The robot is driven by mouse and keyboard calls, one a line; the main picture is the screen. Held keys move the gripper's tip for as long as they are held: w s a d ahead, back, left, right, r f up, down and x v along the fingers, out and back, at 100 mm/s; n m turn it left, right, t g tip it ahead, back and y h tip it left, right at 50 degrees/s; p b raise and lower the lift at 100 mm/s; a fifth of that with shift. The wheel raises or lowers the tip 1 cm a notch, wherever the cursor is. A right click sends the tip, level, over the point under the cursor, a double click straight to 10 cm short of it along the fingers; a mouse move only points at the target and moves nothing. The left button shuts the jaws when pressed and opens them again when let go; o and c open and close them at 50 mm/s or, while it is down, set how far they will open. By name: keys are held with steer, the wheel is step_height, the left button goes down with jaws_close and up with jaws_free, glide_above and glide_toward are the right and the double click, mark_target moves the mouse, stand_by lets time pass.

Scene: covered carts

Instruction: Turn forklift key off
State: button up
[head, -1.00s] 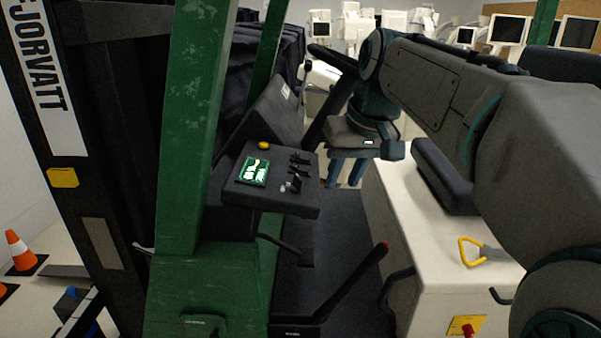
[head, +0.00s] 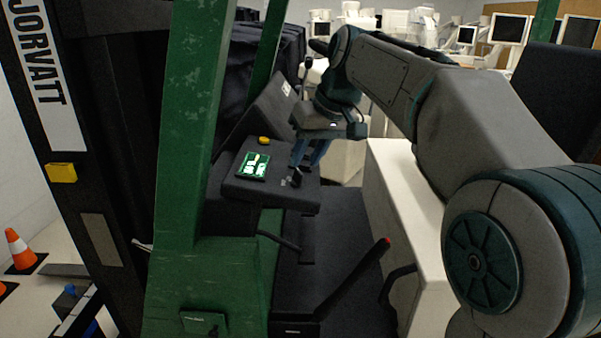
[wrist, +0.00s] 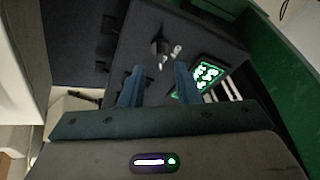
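The forklift's dark control panel (head: 232,190) stands left of centre in the head view. A small black knob-like piece with a silvery part (head: 297,178), apparently the key, sits at its near right side. In the wrist view this black piece (wrist: 158,46) lies just beyond the fingertips, roughly between them, with a small silvery piece (wrist: 177,51) beside it. My gripper (head: 308,164) is over the panel's right edge, fingers pointing down at it. In the wrist view the gripper (wrist: 160,68) is open, with a clear gap between its fingers and nothing held.
A lit green display (head: 254,166) and a yellow button (head: 264,140) are on the panel. A green post (head: 190,130) rises to its left. A red-tipped lever (head: 360,270) stands below.

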mark_target(300, 172)
steer(key=shift+x, duration=2.4)
jaws_close()
steer(key=shift+n, duration=0.3)
steer(key=n, duration=0.2)
steer(key=n+g+y, duration=0.1)
steer(key=n, duration=0.2)
steer(key=shift+w+d+n, duration=0.15)
steer(key=shift+n, duration=0.15)
steer(key=n+g, duration=0.1)
steer(key=n, duration=0.4)
steer(key=shift+n+g+y, duration=0.3)
steer(key=shift+n+g, duration=0.1)
